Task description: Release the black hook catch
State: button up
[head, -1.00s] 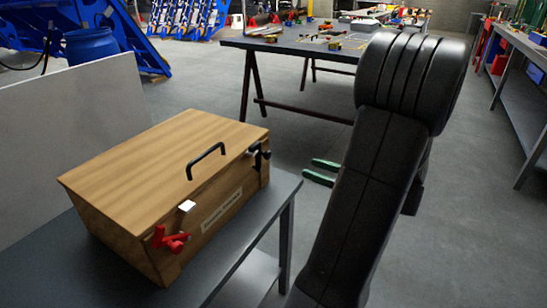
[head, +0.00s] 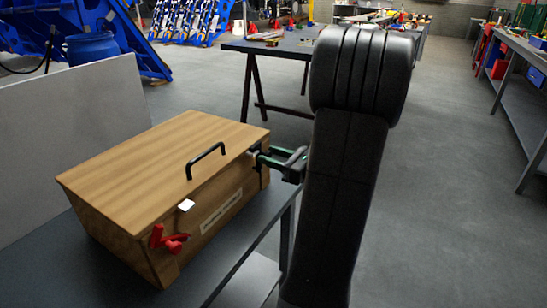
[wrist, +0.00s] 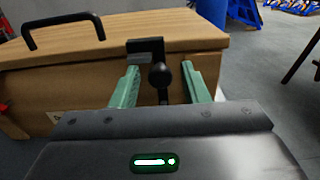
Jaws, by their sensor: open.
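The black hook catch (wrist: 157,70) is on the front of the wooden box (head: 150,165), near its right end. In the wrist view it has a flat bracket at the lid edge and a round knob below. My gripper (wrist: 160,80) is open, with one green finger on each side of the knob. I see no clear contact between fingers and knob. In the head view my gripper (head: 272,157) is at the box's right front corner and largely hides the catch.
A red catch (head: 166,239) is at the left of the box front, and a black handle (head: 206,160) is on the lid. The box stands on a grey table (head: 232,262) beside a pale panel (head: 75,130). Open floor lies to the right.

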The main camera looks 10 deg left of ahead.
grip_shut()
jog(key=shift+w+r+p, duration=0.1)
jog(key=shift+r+p, duration=0.05)
jog(key=shift+p, duration=0.35)
jog(key=shift+w+d+f+m+p, duration=0.4)
jog(key=shift+w+m+p, duration=0.3)
jog(key=shift+m+p, duration=1.6)
jog(key=shift+w+d+f+m+p, duration=0.25)
jog(key=shift+w+f+m+p, duration=0.75)
jog(key=shift+p, duration=2.15)
jog(key=shift+w+d+r+m+p, duration=0.1)
jog(key=shift+w+d+m+p, duration=0.3)
jog(key=shift+m+p, duration=2.1)
jog(key=shift+w+a+f+p, duration=0.1)
jog(key=shift+f+p, duration=0.05)
jog(key=shift+p, duration=0.15)
